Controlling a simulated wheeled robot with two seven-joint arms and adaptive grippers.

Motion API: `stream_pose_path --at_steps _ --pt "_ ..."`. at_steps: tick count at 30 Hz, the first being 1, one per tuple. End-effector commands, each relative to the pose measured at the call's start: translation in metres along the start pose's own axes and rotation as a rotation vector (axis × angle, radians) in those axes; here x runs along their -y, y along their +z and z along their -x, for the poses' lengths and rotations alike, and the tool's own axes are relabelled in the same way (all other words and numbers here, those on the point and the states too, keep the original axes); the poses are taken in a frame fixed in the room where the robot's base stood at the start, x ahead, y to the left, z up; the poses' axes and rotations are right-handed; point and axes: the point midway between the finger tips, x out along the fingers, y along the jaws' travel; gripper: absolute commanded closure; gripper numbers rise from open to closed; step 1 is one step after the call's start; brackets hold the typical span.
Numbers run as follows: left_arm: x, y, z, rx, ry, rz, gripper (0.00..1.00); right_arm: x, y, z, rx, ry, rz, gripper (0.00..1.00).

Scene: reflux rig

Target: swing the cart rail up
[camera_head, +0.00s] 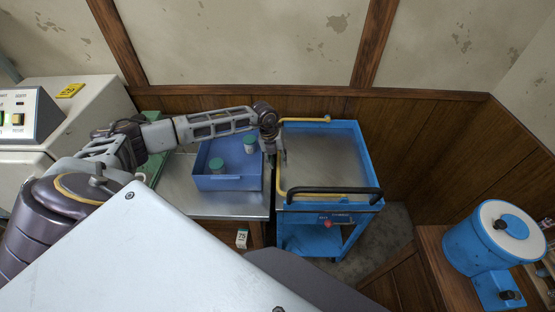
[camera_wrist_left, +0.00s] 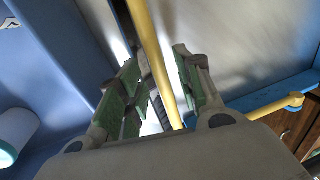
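The blue cart (camera_head: 362,143) has a metal top and stands right of the steel bench. Its yellow rail (camera_head: 280,178) runs along the cart's left side and bends along the back edge. My left gripper (camera_head: 279,155) points down at the left side of the rail. In the left wrist view the rail (camera_wrist_left: 160,50) passes between the green-padded fingers (camera_wrist_left: 160,75) of my left gripper. The fingers are apart, with gaps showing beside the rail. The rail's short end (camera_wrist_left: 275,106) has a round knob near the blue edge. My right gripper is not in view.
A blue bin (camera_head: 215,183) with green-lidded jars (camera_head: 250,143) sits on the steel bench (camera_head: 232,205), close left of my gripper. The cart's black handle (camera_head: 335,190) is at its front. A blue drum (camera_head: 485,245) stands at the right. The cart top is clear.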

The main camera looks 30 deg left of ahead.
Motion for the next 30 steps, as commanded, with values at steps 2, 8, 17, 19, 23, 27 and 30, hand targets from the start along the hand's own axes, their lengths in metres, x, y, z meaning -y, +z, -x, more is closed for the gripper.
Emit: stream_pose_path --at_steps 2,8,17,19,23,27,30 --pt "0.0001 0.0000 -0.0014 0.000 0.000 0.000 0.65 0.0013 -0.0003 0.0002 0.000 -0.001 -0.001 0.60" --pt "-0.0001 0.0001 -0.0016 0.000 0.000 0.000 0.65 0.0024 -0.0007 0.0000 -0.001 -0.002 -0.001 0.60" --pt "-0.0001 0.0003 -0.0013 0.001 0.000 0.000 0.98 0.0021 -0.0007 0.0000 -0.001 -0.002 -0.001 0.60" --pt "-0.0002 0.0003 -0.0013 0.001 0.000 0.000 1.00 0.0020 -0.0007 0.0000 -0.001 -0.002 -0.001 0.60" --pt "-0.0002 0.0003 -0.0012 0.001 0.000 0.000 1.00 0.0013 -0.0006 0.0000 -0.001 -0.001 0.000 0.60" --pt "-0.0001 0.0006 -0.0010 0.001 0.000 0.000 1.00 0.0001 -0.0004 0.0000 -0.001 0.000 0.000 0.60" --pt "0.0008 0.0017 0.0000 0.001 0.000 0.000 1.00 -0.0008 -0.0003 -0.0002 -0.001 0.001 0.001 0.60"
